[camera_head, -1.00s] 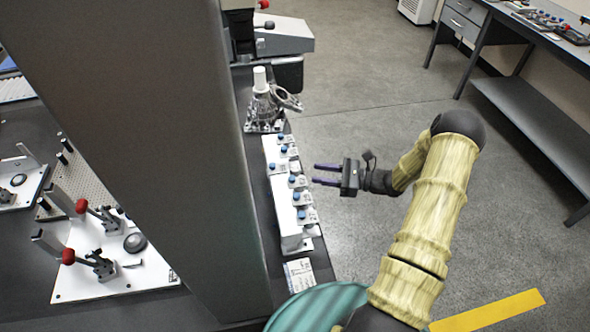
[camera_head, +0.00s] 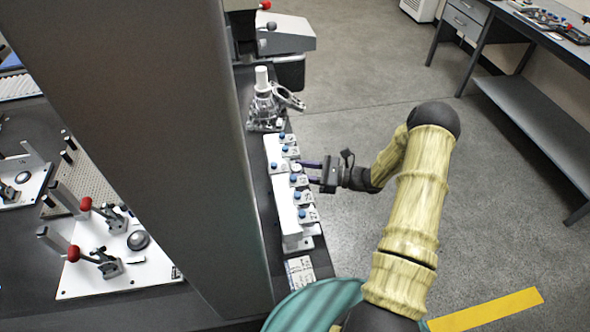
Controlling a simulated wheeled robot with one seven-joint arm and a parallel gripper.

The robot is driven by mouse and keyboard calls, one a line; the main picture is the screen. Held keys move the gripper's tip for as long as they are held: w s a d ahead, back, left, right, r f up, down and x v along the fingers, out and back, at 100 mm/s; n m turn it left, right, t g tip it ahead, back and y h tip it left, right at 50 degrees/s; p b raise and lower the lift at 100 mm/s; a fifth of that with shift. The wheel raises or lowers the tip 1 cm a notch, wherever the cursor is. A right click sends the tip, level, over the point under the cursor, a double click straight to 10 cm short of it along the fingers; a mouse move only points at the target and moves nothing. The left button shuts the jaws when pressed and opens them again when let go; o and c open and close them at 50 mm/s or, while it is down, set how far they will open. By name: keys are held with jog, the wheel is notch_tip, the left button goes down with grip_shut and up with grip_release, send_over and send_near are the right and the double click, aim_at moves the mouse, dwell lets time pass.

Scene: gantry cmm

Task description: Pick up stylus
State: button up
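A white rack (camera_head: 278,199) stands along the edge of the dark table, with a row of several small white holders with blue tops along its right side. The styli are too small to make out singly; one blue-topped piece (camera_head: 295,179) sits in the row close to my gripper. My gripper (camera_head: 306,172) comes in from the right at the middle of the row. Its two dark fingers point left and are apart, with their tips at or over the holders. Whether anything stands between the tips cannot be made out.
A grey column (camera_head: 150,130) blocks the view left of the rack. A metal fixture with a white cylinder (camera_head: 264,108) stands behind the rack. A printed card (camera_head: 300,272) lies in front. Fixture plates with red-knobbed clamps (camera_head: 110,278) are at left. Open floor lies right.

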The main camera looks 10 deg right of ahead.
jog(key=shift+d, duration=0.2)
jog(key=shift+a, duration=0.1)
grip_shut()
notch_tip(320, 180, up, 7)
jog(key=d, duration=0.1)
jog(key=d+b, duration=0.3)
jog(key=d, duration=1.6)
